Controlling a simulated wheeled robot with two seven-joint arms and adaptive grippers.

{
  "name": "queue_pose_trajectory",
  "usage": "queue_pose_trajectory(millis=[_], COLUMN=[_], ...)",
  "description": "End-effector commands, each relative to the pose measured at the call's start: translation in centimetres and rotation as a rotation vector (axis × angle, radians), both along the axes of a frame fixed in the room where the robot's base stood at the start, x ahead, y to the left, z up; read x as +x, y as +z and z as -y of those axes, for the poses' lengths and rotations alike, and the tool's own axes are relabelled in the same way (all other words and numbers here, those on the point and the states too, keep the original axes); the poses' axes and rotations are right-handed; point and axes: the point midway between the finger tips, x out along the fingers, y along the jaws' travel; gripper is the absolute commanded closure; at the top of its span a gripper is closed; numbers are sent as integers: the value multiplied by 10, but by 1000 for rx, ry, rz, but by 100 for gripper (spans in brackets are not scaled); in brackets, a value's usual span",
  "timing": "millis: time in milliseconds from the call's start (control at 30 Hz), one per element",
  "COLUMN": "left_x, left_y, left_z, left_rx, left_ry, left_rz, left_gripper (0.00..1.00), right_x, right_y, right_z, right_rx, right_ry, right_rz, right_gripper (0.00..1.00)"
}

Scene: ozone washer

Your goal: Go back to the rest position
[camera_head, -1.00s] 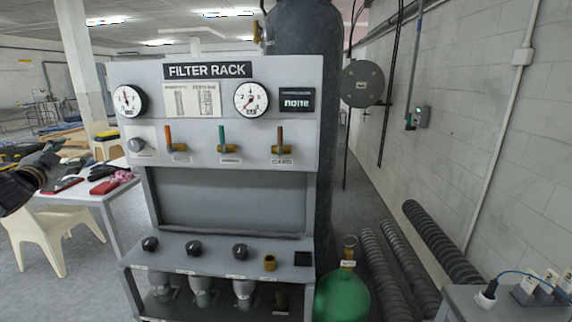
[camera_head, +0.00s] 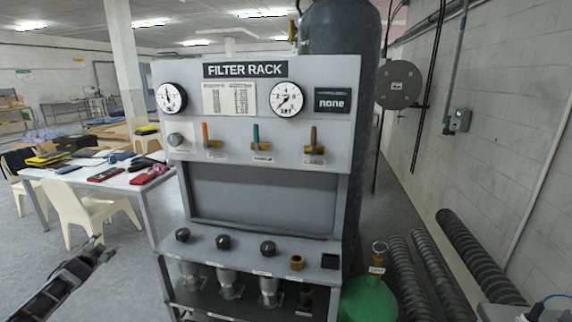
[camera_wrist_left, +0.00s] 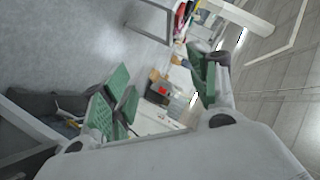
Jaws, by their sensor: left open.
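My left gripper (camera_head: 97,250) shows at the lower left of the head view, in front of the white table and chair. Its tips point up and to the right. In the left wrist view the gripper (camera_wrist_left: 160,88) has its green-padded fingers spread wide, with nothing between them. It is clear of the grey filter rack (camera_head: 265,190), which stands to its right. My right gripper is not in view.
A white table (camera_head: 120,182) with tools and cases stands left of the rack, with a cream chair (camera_head: 95,212) beside it. Open floor (camera_head: 120,285) shows at the lower left.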

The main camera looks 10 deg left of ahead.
Motion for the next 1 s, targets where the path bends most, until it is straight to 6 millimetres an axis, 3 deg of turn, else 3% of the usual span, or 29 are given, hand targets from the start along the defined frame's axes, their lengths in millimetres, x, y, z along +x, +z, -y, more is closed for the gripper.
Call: queue_pose_trajectory(millis=[33,100,467,700,1000], left_x=[-7,-16,-75,-124,-196], left_y=[-25,-56,-208,-299,-400], left_z=[3,6,44,83,145], left_rx=[-14,-31,-125,-191,-278], left_ry=[8,17,55,73,88], left_rz=[-26,-59,-221,-330,-462], left_gripper=[40,40,40,40,40], right_x=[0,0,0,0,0], right_y=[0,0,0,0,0], right_z=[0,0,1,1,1], right_rx=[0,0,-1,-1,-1], right_ry=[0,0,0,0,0], right_rz=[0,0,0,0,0], right_gripper=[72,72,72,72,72])
